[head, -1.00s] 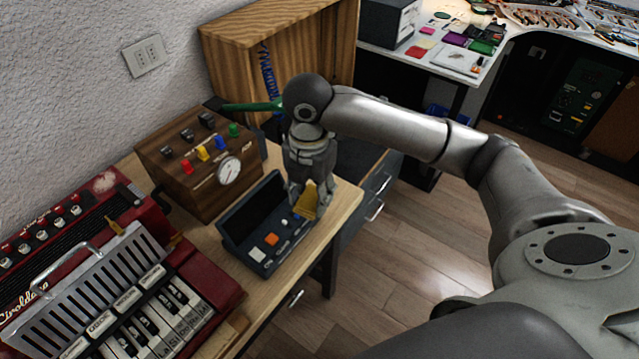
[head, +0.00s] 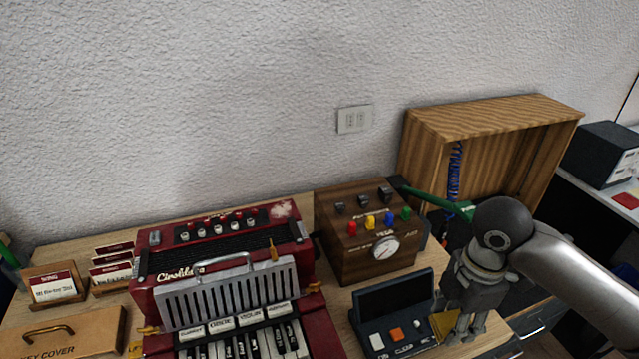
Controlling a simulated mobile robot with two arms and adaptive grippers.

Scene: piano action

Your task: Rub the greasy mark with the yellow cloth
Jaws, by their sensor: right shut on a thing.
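The yellow cloth (head: 442,325) is a small folded yellow piece at the right end of a dark tray with buttons. My right gripper (head: 461,334) points down there and is shut on the cloth; the fingers hide part of it. I cannot tell whether the cloth still touches the tray. A pale, whitish smudge, seemingly the greasy mark (head: 281,211), is on the upper right of the red accordion (head: 320,325). It lies well to the left of my right gripper and farther back. My left gripper is out of view.
The dark button tray (head: 371,327) stands in front of a wooden control box (head: 336,236) with coloured knobs and a dial. A green-handled tool (head: 432,199) and an open wooden case (head: 491,122) are behind my gripper. Card holders (head: 57,287) and a key cover box (head: 85,333) are at left.

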